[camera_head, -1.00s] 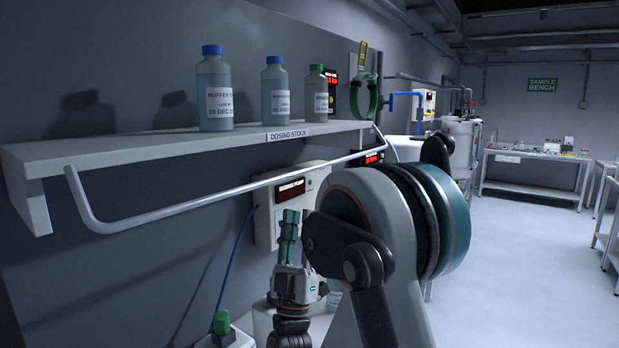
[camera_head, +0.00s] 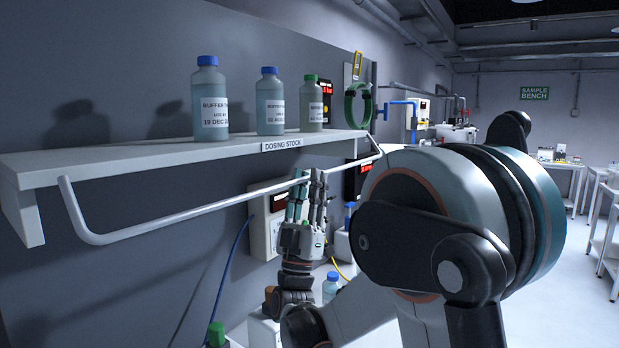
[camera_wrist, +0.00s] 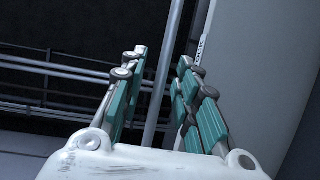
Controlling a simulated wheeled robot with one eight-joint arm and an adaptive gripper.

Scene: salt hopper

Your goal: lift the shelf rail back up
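The shelf rail (camera_head: 200,208) is a pale bent bar. It hangs low in front of the shelf (camera_head: 110,157), with its long run below the shelf's front edge. My gripper (camera_head: 308,182) points upward at the rail's right half, with its fingertips at about the rail's height. In the wrist view the rail (camera_wrist: 170,65) runs between the two green-padded fingers (camera_wrist: 162,62). The fingers are apart, and a gap shows beside the rail, so they are not clamped on it. Whether either finger touches it I cannot tell.
Three labelled bottles stand on the shelf: a large blue-capped one (camera_head: 210,105), a smaller blue-capped one (camera_head: 270,105) and a green-capped one (camera_head: 311,105). A wall unit (camera_head: 262,222) is behind my gripper. Bottles stand below. Open floor lies at the far right.

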